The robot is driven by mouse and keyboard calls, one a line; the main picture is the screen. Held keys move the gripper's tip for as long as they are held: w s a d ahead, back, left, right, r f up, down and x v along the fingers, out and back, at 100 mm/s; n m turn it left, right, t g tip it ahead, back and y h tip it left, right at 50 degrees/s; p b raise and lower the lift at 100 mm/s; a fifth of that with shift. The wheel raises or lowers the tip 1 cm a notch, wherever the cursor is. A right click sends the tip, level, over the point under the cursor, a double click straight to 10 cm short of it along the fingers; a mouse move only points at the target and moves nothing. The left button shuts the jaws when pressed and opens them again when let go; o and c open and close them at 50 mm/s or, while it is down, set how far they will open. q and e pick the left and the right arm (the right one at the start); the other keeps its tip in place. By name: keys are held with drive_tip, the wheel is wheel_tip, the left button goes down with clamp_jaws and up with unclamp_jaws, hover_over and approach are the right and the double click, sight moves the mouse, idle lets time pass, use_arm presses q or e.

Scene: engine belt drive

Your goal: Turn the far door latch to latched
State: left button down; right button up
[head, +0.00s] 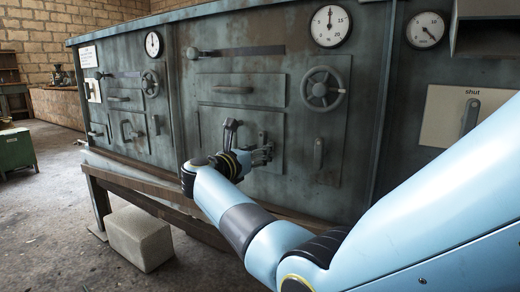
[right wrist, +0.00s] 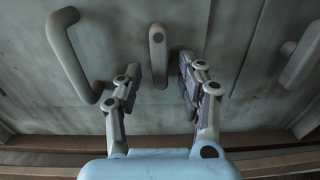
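My right gripper (head: 248,143) is at the middle section of the grey-green panel, in front of its lower door, partly covering the fittings there. In the right wrist view the gripper (right wrist: 158,95) is open, with one finger on each side of a short grey latch (right wrist: 158,60). The latch stands upright on the panel, slightly beyond the fingertips. No contact shows. A small upright latch (head: 156,125) also shows beside the lower door (head: 130,130) of the far left section. My left gripper is not in view.
A bent door handle (right wrist: 72,60) is left of the fingers, and a bar handle (right wrist: 302,55) is to the right. The head view shows a handwheel (head: 321,89), a vertical lever (head: 318,153), and a ledge (head: 150,190) along the panel's foot. A pale block (head: 140,238) sits on the floor.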

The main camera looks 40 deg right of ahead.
clamp_jaws()
